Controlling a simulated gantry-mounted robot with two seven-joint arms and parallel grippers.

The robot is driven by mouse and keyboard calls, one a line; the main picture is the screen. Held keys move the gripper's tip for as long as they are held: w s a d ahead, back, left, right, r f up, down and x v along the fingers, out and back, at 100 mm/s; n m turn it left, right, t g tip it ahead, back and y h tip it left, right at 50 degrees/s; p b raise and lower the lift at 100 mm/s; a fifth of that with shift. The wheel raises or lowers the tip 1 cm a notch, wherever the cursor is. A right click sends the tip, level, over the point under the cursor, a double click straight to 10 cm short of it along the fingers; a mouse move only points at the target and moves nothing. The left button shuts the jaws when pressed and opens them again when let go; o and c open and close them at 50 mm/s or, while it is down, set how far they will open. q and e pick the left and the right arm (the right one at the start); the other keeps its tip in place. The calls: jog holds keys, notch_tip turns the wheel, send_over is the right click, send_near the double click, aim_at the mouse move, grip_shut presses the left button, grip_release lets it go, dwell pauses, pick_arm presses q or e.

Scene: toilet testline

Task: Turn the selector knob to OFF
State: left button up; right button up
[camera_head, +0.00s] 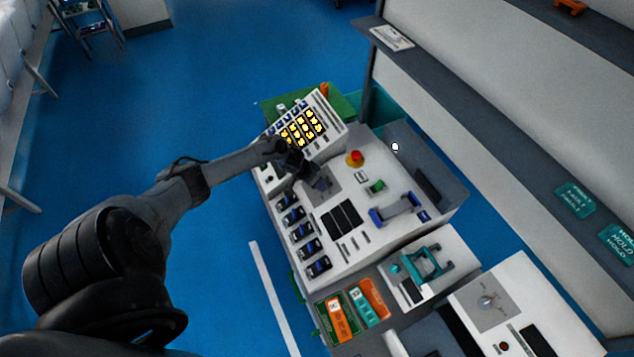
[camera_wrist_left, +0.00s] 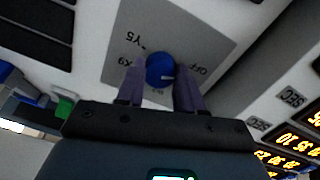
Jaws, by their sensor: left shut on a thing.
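The selector knob (camera_wrist_left: 160,67) is small, round and blue with a short white pointer mark. It sits on a grey plate (camera_wrist_left: 172,28) printed with OFF, Y5 and X9 labels, seen turned in the left wrist view. The white mark lies toward the right side, roughly toward the OFF label; its exact alignment is unclear. My left gripper (camera_wrist_left: 160,88) is shut on the knob, one purple-grey finger on each side. In the head view my left gripper (camera_head: 296,166) is over the console's left part and hides the knob. My right gripper is not in view.
A lit yellow display panel (camera_head: 303,127) stands just behind the gripper. A red button (camera_head: 355,158), a green switch (camera_head: 377,186) and a blue-ended handle (camera_head: 398,208) are to its right. Blue-black switches (camera_head: 309,249) line the console's left edge. Blue floor is clear at left.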

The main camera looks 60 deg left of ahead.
pick_arm(q)
jog(key=o, duration=1)
jog(key=shift+o, duration=0.2)
jog(key=shift+r, duration=0.1)
jog(key=d+p+v, duration=0.1)
jog(key=v, duration=0.9)
jog(key=shift+s+a+r+p, duration=0.15)
jog(key=shift+a+r+p, duration=0.15)
jog(key=shift+a, duration=0.2)
jog(key=shift+s+f, duration=0.1)
